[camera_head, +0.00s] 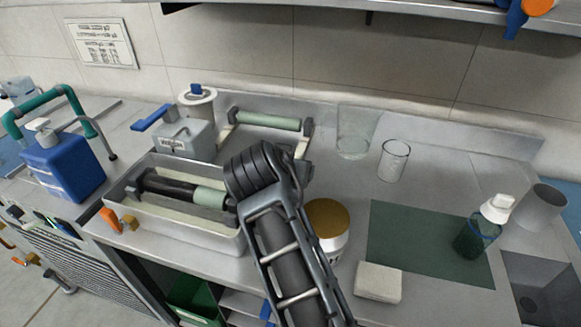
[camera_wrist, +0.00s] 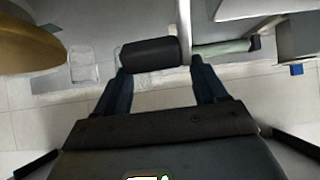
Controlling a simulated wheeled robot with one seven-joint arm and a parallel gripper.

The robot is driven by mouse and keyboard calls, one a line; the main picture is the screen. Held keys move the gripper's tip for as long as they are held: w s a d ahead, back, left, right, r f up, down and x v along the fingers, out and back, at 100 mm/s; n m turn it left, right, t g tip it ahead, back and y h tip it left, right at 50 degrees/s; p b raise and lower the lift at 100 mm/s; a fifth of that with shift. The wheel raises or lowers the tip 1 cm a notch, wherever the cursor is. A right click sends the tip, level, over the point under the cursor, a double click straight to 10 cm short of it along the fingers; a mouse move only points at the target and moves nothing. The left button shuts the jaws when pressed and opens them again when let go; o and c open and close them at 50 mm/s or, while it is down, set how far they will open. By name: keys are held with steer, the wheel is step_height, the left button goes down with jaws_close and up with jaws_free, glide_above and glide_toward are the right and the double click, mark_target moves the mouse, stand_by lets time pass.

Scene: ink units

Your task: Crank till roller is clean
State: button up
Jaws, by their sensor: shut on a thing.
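The roller lies in a long metal tray (camera_head: 168,226). Its left part (camera_head: 168,188) is dark with ink and its right part (camera_head: 209,197) is pale green. In the wrist view, my gripper (camera_wrist: 158,68) is shut on a black cylindrical crank handle (camera_wrist: 150,53), with one finger at each end region. A thin metal crank arm (camera_wrist: 184,18) runs up beside the handle. In the head view, my wrist and forearm cover the roller's right end, the crank and my fingers.
Behind the tray are a second green roller (camera_head: 268,120) and a grey box (camera_head: 186,138) with a blue handle. A jar (camera_head: 328,217) with an ochre lid stands close right of my arm. Beakers (camera_head: 394,160), a white block (camera_head: 378,282) and a green mat (camera_head: 405,243) lie farther right.

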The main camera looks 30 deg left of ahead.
steer(key=shift+w+d, duration=0.35)
steer(key=shift+d, duration=0.15)
steer(key=o, duration=1.3)
steer(key=shift+s+a, duration=0.2)
steer(key=shift+a, duration=0.05)
steer(key=shift+s, duration=0.15)
steer(key=shift+b+v, duration=0.4)
steer(key=shift+v, duration=3.4)
